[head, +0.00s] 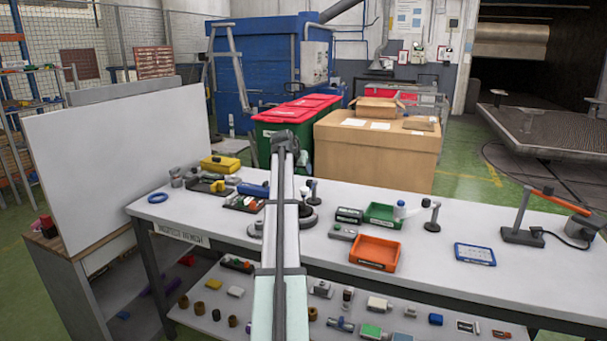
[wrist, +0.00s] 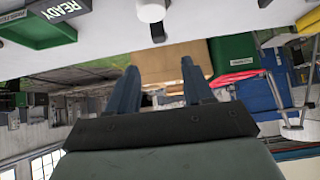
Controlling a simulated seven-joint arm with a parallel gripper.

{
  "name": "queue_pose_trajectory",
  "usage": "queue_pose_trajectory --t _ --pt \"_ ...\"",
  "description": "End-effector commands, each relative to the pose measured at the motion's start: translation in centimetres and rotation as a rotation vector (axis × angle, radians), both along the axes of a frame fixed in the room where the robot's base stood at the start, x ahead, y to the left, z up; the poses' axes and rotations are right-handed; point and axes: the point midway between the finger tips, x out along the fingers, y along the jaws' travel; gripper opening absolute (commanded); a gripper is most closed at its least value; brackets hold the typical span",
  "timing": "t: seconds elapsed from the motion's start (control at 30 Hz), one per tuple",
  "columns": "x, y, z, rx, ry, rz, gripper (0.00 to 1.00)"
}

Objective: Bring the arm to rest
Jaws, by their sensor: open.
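My gripper (wrist: 158,66) shows in the wrist view, where its two dark fingers stand apart with nothing between them. The wrist picture looks upside down, with the bench along its top edge and the fingers away from the objects there. In the head view, my arm reaches forward over the white bench (head: 430,260) to a dark joint; the gripper cannot be made out there.
An orange tray (head: 374,253), a green tray (head: 383,215) and a blue-framed panel (head: 475,254) lie right of my arm. A tool stand (head: 522,236) is far right. Several small parts crowd the left. A white board (head: 115,160) rises at left; cardboard boxes (head: 375,150) stand behind.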

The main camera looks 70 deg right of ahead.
Motion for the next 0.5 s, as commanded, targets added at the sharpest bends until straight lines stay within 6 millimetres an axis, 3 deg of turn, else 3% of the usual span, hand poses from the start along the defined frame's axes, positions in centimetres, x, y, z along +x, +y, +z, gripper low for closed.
queue_pose_trajectory --t 0.5 --pt "0.00 0.84 0.85 0.000 0.000 0.000 0.51"
